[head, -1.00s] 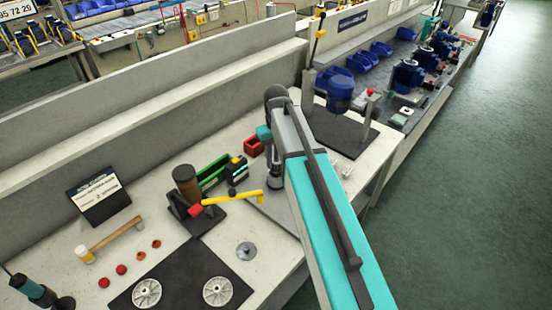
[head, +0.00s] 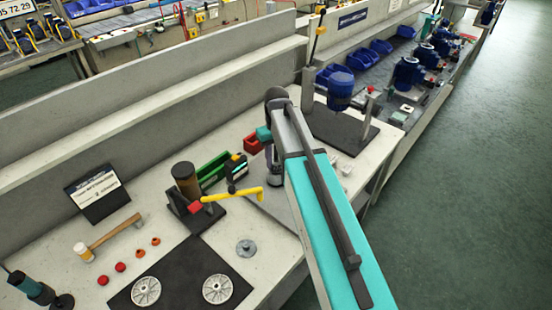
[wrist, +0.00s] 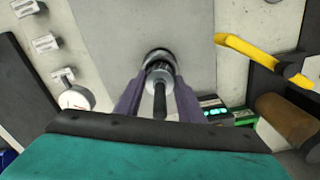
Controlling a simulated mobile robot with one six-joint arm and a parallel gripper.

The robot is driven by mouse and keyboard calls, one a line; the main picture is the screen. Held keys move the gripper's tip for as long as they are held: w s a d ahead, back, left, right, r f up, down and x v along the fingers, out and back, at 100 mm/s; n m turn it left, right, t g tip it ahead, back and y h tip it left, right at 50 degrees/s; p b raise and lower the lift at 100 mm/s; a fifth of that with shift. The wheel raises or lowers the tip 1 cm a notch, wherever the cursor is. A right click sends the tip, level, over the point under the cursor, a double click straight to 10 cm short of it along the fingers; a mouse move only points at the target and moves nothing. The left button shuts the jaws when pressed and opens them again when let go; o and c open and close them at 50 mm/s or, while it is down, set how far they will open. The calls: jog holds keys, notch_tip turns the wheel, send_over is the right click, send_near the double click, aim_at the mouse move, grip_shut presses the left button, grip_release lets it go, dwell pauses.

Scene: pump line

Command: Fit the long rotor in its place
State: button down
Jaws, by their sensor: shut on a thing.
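The long rotor (wrist: 160,76) is between the two purple-grey fingers of my gripper (wrist: 159,88) in the wrist view. Its dark shaft points toward the camera, and a grey metal section sits at the fingers. Just beyond it is a round dark-rimmed metal part (wrist: 156,55) over the light grey plate (wrist: 115,35). I cannot tell whether the rotor is inside that part or only above it. In the head view my gripper (head: 268,150) is low over the bench, mostly behind my own arm, and the rotor is largely hidden there.
A yellow lever (head: 232,195) on a black fixture stands close left of my gripper. A black mat (head: 190,262) with two metal discs lies at the front. A blue motor (head: 340,90) stands to the right.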

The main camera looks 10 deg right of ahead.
jog(key=shift+f, duration=0.3)
jog(key=c, duration=0.9)
grip_release()
jog(key=shift+r+p, duration=1.5)
jog(key=shift+r, duration=1)
jog(key=shift+s, duration=0.15)
